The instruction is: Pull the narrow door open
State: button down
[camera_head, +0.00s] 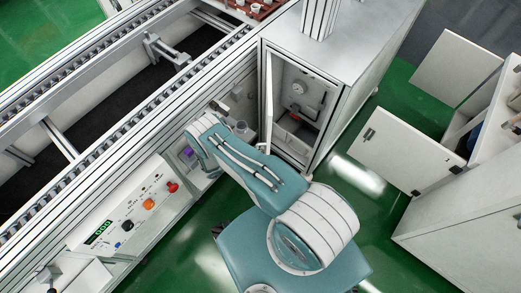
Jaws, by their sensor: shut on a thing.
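The narrow door (268,98) is a tall, thin white panel on the front of the grey metal cabinet (345,42). It stands ajar, seen nearly edge-on, and the cabinet's lit interior (298,88) shows to its right. My teal and white arm reaches up from the bottom and bends at the left of the cabinet. My gripper (261,146) is low beside the door's outer side, mostly hidden by my forearm. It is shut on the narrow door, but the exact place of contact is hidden.
A roller conveyor (100,115) runs along the left. A control panel (125,222) with coloured buttons fronts it. A white cabinet (470,225) with open doors (398,150) stands at the right. Green floor (370,205) lies clear between the cabinets.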

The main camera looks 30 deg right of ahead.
jog(key=shift+w+a, duration=0.25)
jog(key=shift+w, duration=0.05)
jog(key=shift+d, duration=0.1)
jog(key=c, duration=0.7)
grip_release()
jog(key=shift+d, duration=0.1)
jog(key=shift+r, duration=0.1)
notch_tip(320, 180, up, 10)
jog(key=shift+f, duration=0.1)
